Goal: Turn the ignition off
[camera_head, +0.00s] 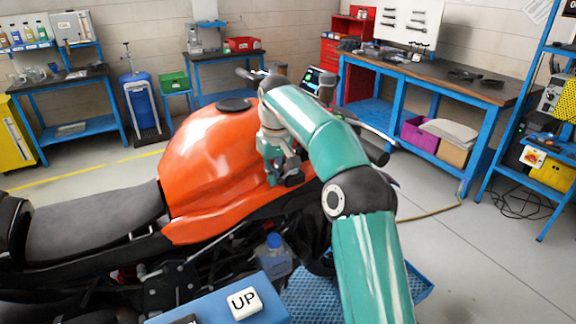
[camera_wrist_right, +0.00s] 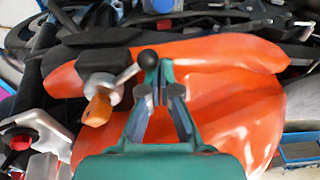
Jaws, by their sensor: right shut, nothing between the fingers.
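The orange motorcycle (camera_head: 215,150) stands across the middle of the head view, seat to the left and handlebar to the right. My right gripper (camera_head: 283,180) is shut and empty beside the right part of the orange tank. In the right wrist view its fingertips (camera_wrist_right: 162,75) come together over the orange bodywork. Just left of them is a black ball knob (camera_wrist_right: 147,56) on a silver lever. The lever meets a round silver part (camera_wrist_right: 105,88) with an orange-yellow block (camera_wrist_right: 97,110). I cannot tell for sure whether this is the ignition. My left gripper is not in view.
A blue panel with an UP button (camera_head: 244,302) stands in front of the bike. A blue-capped bottle (camera_head: 273,258) is beside it. A workbench (camera_head: 440,75) stands at the back right. A red button (camera_wrist_right: 20,142) shows at lower left in the wrist view.

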